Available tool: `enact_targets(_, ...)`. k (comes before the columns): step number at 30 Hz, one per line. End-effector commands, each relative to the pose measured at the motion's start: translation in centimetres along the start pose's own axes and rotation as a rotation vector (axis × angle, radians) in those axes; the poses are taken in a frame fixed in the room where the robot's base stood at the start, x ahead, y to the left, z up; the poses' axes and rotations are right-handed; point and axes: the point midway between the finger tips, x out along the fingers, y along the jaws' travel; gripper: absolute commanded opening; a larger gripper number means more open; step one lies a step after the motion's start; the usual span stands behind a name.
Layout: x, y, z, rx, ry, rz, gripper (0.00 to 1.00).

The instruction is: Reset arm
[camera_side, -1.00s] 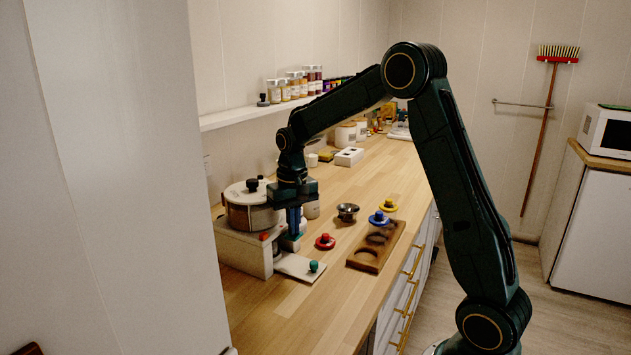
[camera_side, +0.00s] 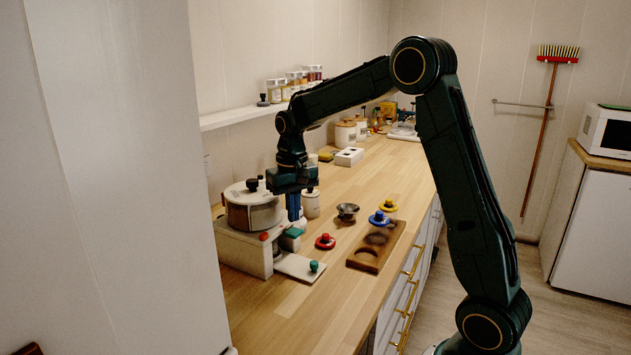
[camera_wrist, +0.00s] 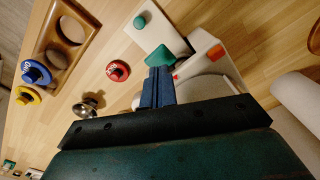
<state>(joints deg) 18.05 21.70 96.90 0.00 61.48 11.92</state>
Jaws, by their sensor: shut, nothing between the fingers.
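My gripper (camera_side: 293,207) points down over the counter, its blue fingers together and empty. It hangs just above the white machine (camera_side: 243,248) with the round lidded pot on top, near its teal part (camera_side: 292,232). In the wrist view, the shut fingers (camera_wrist: 158,72) show in front of the teal part (camera_wrist: 159,56). I cannot tell from the wrist view whether they touch; the side view shows the fingertips a little above it.
A green knob (camera_side: 314,266) sits on the machine's white plate. A shelf (camera_side: 235,116) with jars runs behind.

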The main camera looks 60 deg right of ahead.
Motion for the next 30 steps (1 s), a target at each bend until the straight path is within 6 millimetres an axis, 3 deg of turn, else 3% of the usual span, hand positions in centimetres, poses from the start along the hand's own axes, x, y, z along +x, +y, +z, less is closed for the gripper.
enact_targets(17, -1.0, -0.3, 0.9, -0.019, 0.02, -0.004, 0.0)
enact_targets(23, -3.4, -1.0, 3.6, -0.068, 0.065, -0.014, 0.0)
enact_targets(30, -6.5, -1.8, 8.3, -0.151, 0.142, -0.032, 0.0)
